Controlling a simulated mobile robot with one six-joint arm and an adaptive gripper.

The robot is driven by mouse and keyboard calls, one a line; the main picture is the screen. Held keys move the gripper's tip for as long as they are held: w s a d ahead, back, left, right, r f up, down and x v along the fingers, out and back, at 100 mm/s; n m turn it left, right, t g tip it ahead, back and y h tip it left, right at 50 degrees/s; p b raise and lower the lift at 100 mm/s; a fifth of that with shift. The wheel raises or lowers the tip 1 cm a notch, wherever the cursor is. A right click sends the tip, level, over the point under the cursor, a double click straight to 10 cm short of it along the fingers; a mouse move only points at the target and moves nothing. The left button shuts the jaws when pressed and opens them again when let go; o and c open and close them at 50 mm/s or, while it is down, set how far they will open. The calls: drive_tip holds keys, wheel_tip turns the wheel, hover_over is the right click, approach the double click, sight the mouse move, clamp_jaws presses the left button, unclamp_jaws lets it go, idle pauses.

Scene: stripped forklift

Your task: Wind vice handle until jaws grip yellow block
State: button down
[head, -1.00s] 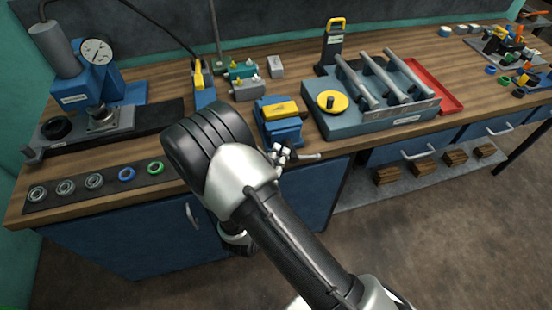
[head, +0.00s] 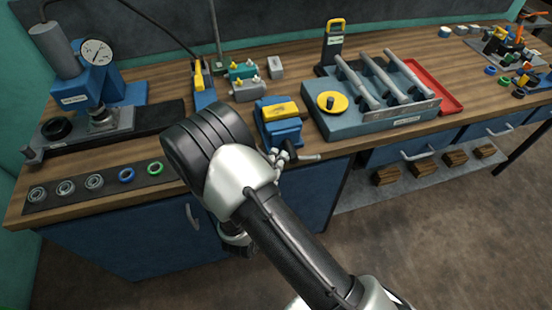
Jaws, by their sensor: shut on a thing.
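The blue vice (head: 281,130) stands at the front edge of the bench, right of my arm's black elbow. The yellow block (head: 281,110) lies on top of it, between its jaws; any gap at the jaws is too small to tell. The vice handle (head: 305,158) is a thin grey bar that sticks out to the right at the vice's front. My gripper (head: 283,154) is at the handle, mostly hidden behind my arm, and is shut on the handle. The fingertips are small and hard to make out.
A grey-blue fixture (head: 375,122) with a yellow disc (head: 332,102) and metal bars stands right of the vice. A press (head: 85,85) and a strip of rings (head: 95,183) lie left. A red tray (head: 430,85) is farther right. Grey and teal blocks (head: 243,72) stand behind.

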drive_tip(key=r+m+g+p, duration=0.1)
drive_tip(key=p, duration=0.2)
drive_tip(key=shift+d+r, duration=0.15)
drive_tip(key=shift+r, duration=0.05)
drive_tip(key=shift+w+d+r+m+g+y+p, duration=0.1)
drive_tip(key=shift+d+r+m+g+y+p, duration=0.2)
drive_tip(key=shift+m+p, duration=0.45)
drive_tip(key=shift+m+y+p, duration=0.25)
drive_tip(key=shift+y+p, duration=0.05)
drive_tip(key=shift+f, duration=0.1)
drive_tip(key=c, duration=1.7)
unclamp_jaws()
drive_tip(key=shift+o, duration=0.2)
drive_tip(key=shift+a, duration=0.1)
